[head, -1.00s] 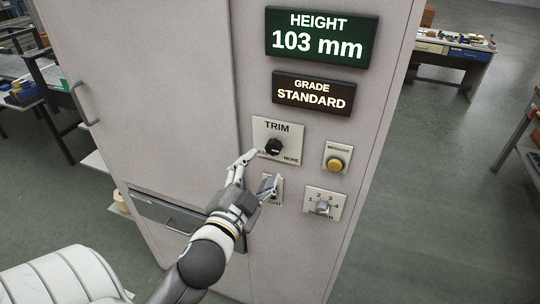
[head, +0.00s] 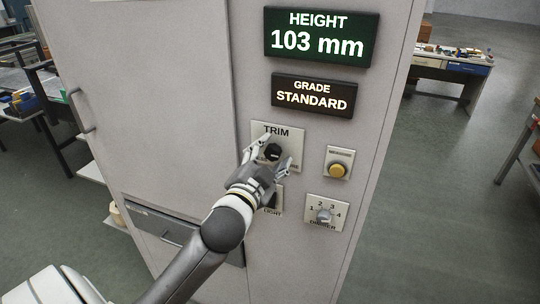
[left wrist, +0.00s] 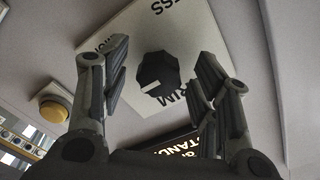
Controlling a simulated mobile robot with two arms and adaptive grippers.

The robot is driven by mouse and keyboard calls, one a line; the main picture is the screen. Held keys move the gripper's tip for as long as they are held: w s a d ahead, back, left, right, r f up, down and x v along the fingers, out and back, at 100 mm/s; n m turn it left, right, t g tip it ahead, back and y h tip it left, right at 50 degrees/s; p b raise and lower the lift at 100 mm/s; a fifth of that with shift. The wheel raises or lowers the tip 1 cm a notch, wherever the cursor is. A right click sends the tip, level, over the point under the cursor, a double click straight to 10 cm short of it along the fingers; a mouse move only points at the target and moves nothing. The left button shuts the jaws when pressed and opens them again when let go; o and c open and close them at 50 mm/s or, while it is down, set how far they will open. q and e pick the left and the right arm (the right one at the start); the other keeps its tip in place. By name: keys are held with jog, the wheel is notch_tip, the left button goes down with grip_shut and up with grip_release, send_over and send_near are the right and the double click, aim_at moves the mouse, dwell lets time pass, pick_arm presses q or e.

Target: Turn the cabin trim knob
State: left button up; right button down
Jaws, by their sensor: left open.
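The black trim knob (head: 273,151) sits on a pale plate marked TRIM (head: 291,130) on the cabin's grey front. In the left wrist view the knob (left wrist: 158,74) is faceted and bears a white pointer line. My left gripper (head: 269,154) is open, with its fingers on either side of the knob in the head view. In the left wrist view its fingers (left wrist: 160,80) stand apart with the knob between them in the picture; I cannot tell whether they touch it. The height display (head: 320,37) reads 103 mm. The grade display (head: 313,95) reads STANDARD. My right gripper is not in view.
A yellow measure button (head: 337,170) is right of the trim plate. A dimmer selector (head: 324,214) is below it. A light switch plate (head: 277,199) is partly hidden behind my left gripper. A drawer (head: 170,226) and a door handle (head: 78,112) are on the left.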

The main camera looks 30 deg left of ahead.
pick_arm(q)
jog(key=shift+c, duration=0.4)
jog(key=c, duration=1)
jog(key=shift+o, duration=0.2)
jog(key=shift+n, duration=0.3)
jog(key=n+p, duration=0.2)
jog(key=n, duration=0.3)
jog(key=n+p, duration=0.2)
jog(key=n, duration=0.4)
jog(key=shift+d+p, duration=0.1)
jog(key=shift+p, duration=0.25)
jog(key=o, duration=1)
